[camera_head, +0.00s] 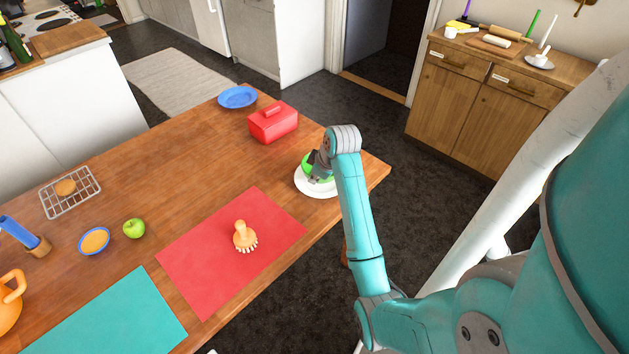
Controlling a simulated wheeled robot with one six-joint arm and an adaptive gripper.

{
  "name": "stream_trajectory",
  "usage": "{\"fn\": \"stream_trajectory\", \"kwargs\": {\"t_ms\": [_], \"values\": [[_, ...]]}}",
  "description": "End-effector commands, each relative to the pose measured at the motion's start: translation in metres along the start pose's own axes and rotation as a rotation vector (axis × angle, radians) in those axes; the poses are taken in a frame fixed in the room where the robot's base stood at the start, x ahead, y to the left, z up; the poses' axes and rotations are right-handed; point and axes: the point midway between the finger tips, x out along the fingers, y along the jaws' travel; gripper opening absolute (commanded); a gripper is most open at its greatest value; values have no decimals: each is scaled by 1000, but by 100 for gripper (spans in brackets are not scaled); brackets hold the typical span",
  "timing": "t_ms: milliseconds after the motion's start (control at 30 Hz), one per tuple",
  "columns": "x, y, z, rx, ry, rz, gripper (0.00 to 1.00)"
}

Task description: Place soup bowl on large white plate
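A large white plate (316,190) lies near the right end of the wooden table. A bright green round thing, which looks like the soup bowl (306,161), is at the plate, partly hidden by my gripper. I cannot tell whether it rests on the plate or is held just above it. My gripper (316,178) points down over the plate, at the green bowl. Its fingers are small and partly hidden, so I cannot tell whether they are open or shut on the bowl.
A red box (272,123) and a blue plate (237,97) stand behind. A brush (244,237) lies on a red mat (195,275). A green apple (134,228), a blue-rimmed dish (94,241) and a wire rack (71,193) are to the left. The table's middle is clear.

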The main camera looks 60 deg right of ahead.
Motion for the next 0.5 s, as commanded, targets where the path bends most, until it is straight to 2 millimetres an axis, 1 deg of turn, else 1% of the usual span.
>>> {"fn": "stream_trajectory", "kwargs": {"t_ms": [33,133,500], "values": [[7,-2,3,1,-1,-1,0],[16,-4,7,0,0,0,0],[19,-4,8,0,0,0,0]]}}
